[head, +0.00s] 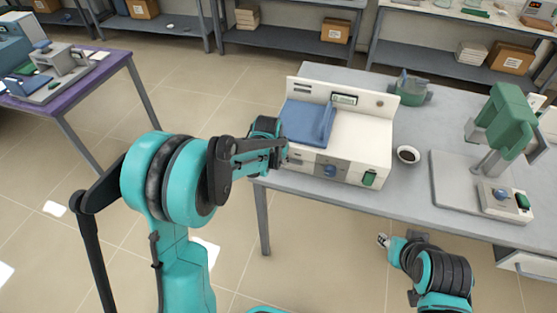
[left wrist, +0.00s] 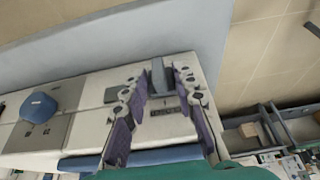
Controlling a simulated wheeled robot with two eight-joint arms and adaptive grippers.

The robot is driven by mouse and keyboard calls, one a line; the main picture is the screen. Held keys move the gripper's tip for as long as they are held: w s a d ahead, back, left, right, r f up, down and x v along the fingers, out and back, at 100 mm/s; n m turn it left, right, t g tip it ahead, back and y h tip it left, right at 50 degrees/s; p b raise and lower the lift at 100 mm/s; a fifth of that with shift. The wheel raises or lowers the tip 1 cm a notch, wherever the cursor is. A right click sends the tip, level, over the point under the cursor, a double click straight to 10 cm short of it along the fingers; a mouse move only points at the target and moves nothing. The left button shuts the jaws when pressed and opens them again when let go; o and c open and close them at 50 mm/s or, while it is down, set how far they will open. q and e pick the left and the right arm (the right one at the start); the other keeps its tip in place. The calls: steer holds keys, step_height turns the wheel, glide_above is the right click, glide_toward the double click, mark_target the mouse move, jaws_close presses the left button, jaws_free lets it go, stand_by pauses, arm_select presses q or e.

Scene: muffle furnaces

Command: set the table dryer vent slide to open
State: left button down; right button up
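The table dryer (head: 345,130) is a white box with a blue lid (head: 307,122), standing on a grey table. My left gripper (head: 284,150) is at the dryer's front left corner. In the left wrist view the left gripper (left wrist: 161,82) is open, with its purple-padded fingers on either side of a grey upright tab, apparently the vent slide (left wrist: 158,76). A small dark label (left wrist: 163,112) lies below the tab. I cannot tell whether either finger touches it. In the head view the gripper hides the slide. My right gripper (head: 384,240) is low, in front of the table, apart from the dryer.
A dark-filled bowl (head: 408,155) and a green-headed device (head: 505,125) stand to the right. A purple table (head: 105,77) stands at left. Shelves line the back.

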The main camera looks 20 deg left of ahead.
arm_select(q)
steer(key=shift+s+d, duration=0.1)
steer(key=shift+d, duration=3.05)
steer(key=c, duration=1.6)
jaws_free()
steer(key=shift+d, duration=0.15)
steer(key=shift+o, duration=0.2)
steer(key=shift+r, duration=0.1)
steer(key=v, duration=1.1)
steer(key=shift+s+r, duration=0.25)
steer(key=shift+r, duration=0.1)
steer(key=s+a+t, duration=0.1)
steer(key=s+a, duration=0.2)
steer(key=s, duration=0.7)
steer(key=s+a+t, duration=0.1)
steer(key=s+a, duration=0.2)
steer(key=s, duration=0.8)
steer(key=shift+s+a+r+t, duration=0.2)
steer(key=shift+s+r+t, duration=0.05)
steer(key=shift+s+t, duration=0.15)
